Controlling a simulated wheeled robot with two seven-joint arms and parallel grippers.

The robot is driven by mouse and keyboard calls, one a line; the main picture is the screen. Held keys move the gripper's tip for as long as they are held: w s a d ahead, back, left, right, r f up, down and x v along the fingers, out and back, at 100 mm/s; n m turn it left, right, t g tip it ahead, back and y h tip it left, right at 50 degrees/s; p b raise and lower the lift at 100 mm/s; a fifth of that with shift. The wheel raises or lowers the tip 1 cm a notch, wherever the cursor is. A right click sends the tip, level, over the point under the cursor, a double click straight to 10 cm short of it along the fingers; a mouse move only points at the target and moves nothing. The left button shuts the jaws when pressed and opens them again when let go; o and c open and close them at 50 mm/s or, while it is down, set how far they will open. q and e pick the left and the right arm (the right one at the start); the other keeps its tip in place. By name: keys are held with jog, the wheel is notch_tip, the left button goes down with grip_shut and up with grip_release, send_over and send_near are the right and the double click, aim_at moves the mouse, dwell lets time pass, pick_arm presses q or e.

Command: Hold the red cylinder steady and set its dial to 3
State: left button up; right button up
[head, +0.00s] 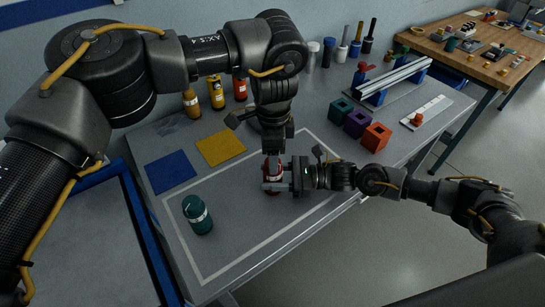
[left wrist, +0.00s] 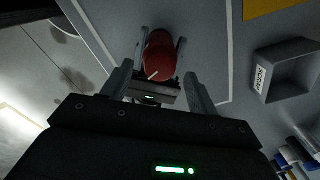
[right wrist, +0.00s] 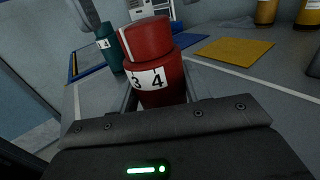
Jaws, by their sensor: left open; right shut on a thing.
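The red cylinder (head: 272,178) stands upright on the bench inside the white outline, mostly covered by my grippers in the head view. My right gripper (head: 270,186) comes from the right and is shut on its body. In the right wrist view the red cylinder (right wrist: 160,82) shows a white band with 3 and 4. Its upper dial cap (right wrist: 147,38) has a white line, slightly left of the 3. My left gripper (head: 274,154) points down above the cylinder. In the left wrist view its open fingers (left wrist: 160,74) stand either side of the red cap, apart from it.
Behind are a blue mat (head: 170,172) and a yellow mat (head: 220,148). Green, purple and orange (head: 376,137) blocks stand to the right. A grey scrap bin (left wrist: 284,72) shows in the left wrist view.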

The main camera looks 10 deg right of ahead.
pick_arm(q)
notch_tip(320, 180, up, 10)
dwell(0.3)
jog(key=shift+f, duration=0.1)
pick_arm(e)
jog(key=o, duration=1.3)
jog(key=v, duration=1.2)
